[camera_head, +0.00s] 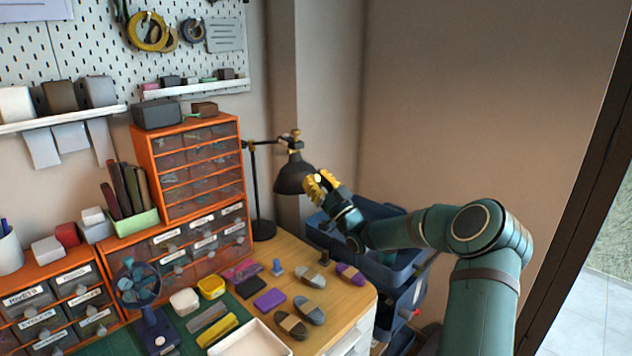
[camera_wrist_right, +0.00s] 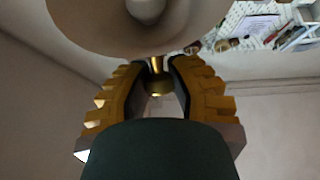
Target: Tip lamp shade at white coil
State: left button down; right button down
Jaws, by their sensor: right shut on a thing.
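The desk lamp has a dark shade (camera_head: 292,176) on a black jointed arm and a round base, left of my right gripper (camera_head: 316,184). The yellow fingers are shut on the shade's rim at its right side. In the right wrist view the shade's pale inside (camera_wrist_right: 95,25) and bulb (camera_wrist_right: 146,9) fill the top, and the fingertips (camera_wrist_right: 159,66) meet at its edge. A pale greyish cord coil (camera_head: 312,275) lies on the desk below the lamp; I cannot tell surely whether it is the white coil. My left gripper is not in view.
An orange drawer cabinet (camera_head: 190,124) stands left of the lamp. Other coils, coloured blocks, a white tray (camera_head: 250,342) and a small blue fan (camera_head: 138,284) crowd the wooden desk (camera_head: 345,302). A blue bin (camera_head: 385,265) stands beyond the right edge, below my forearm.

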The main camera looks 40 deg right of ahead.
jog(key=shift+f, duration=0.1)
jog(key=c, duration=0.8)
grip_release()
jog(key=shift+o, duration=0.2)
jog(key=v, duration=1.2)
jog(key=shift+s+d, duration=0.1)
